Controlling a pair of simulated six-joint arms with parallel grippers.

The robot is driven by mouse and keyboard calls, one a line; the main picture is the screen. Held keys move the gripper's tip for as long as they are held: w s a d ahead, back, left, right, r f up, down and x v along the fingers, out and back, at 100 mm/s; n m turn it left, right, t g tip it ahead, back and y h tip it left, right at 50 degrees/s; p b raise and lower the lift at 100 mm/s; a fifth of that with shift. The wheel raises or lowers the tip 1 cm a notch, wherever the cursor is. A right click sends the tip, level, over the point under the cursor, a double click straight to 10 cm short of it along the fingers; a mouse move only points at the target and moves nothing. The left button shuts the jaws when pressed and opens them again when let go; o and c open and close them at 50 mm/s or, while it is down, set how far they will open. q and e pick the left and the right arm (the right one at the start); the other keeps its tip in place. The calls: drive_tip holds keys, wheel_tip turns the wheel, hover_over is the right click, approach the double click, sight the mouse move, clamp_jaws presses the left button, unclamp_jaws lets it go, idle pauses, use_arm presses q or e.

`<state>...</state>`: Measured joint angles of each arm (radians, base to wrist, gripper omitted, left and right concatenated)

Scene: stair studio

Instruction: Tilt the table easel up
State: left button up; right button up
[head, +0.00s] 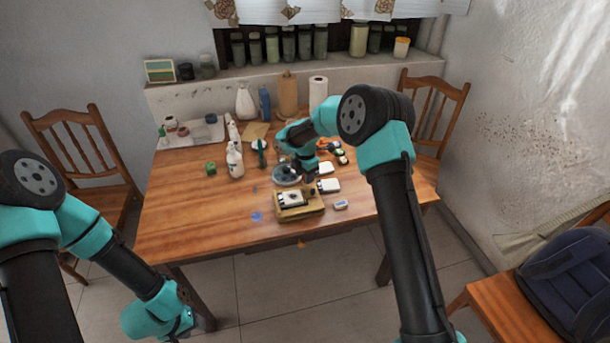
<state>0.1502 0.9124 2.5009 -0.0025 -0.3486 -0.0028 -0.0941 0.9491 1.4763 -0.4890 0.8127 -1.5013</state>
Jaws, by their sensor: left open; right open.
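A small wooden piece that looks like the table easel (301,214) lies low and nearly flat near the table's front edge. A small white item with a dark patch (291,199) rests on it. My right gripper (309,178) is over the table, pointing down just behind the easel's right part; it is open, and I cannot tell whether it touches the easel. My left gripper (186,326) hangs low in front of the table, away from the easel; it is open and its fingers are hard to make out.
A dark round dish (287,174) sits behind the easel, with white blocks (329,185) and a small eraser-like block (341,205) to its right. The table's front left is mostly clear.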

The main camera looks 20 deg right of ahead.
drive_tip(key=shift+f, duration=0.15)
clamp_jaws()
idle(0.4)
